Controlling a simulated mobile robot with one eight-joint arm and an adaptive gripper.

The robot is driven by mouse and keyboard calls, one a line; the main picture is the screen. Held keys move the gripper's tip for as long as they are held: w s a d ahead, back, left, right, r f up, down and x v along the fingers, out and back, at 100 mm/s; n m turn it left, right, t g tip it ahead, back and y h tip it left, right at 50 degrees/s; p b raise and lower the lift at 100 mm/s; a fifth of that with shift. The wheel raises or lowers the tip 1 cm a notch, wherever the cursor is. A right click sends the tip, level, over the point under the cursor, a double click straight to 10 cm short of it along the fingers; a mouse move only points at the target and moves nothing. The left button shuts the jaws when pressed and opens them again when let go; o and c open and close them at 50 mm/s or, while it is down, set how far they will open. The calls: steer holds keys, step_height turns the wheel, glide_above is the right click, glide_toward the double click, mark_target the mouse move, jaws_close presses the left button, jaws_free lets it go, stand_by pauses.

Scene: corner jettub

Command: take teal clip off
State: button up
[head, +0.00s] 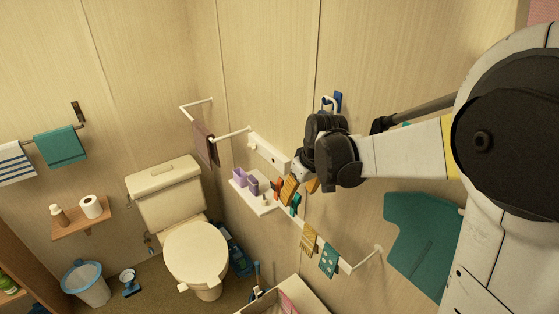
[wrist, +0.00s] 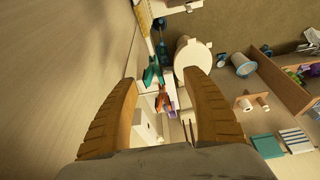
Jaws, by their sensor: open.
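The teal clip (wrist: 152,73) shows in the wrist view between my two finger pads, nearer the left one. In the head view the teal clip (head: 296,201) is a small patch just below my fingers, by the white wall rail. What it grips is too small to tell. My gripper (wrist: 160,82) is open, with its yellow-brown pads spread wide and no contact with the clip visible. In the head view my gripper (head: 301,189) reaches in from the right, hiding part of the rail.
An orange clip (wrist: 163,100) sits close to the teal one. A small white shelf (head: 262,207) holds purple cups. The rail (head: 345,265) carries a yellow cloth (head: 309,239) and a teal dotted cloth (head: 329,260). The toilet (head: 195,250) stands beyond, at the left.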

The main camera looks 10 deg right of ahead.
steer(key=shift+w+f+b, duration=0.45)
steer(key=shift+w+f, duration=0.3)
steer(key=shift+f, duration=0.4)
steer(key=shift+w+f+b, duration=0.45)
steer(key=shift+w+f, duration=0.25)
steer(key=shift+f, duration=0.45)
steer(key=shift+w+f+b, duration=0.45)
steer(key=shift+w+f, duration=0.3)
steer(key=shift+f, duration=0.4)
jaws_close()
steer(key=shift+r, duration=0.15)
step_height(320, 180, up, 7)
steer(key=p, duration=0.4)
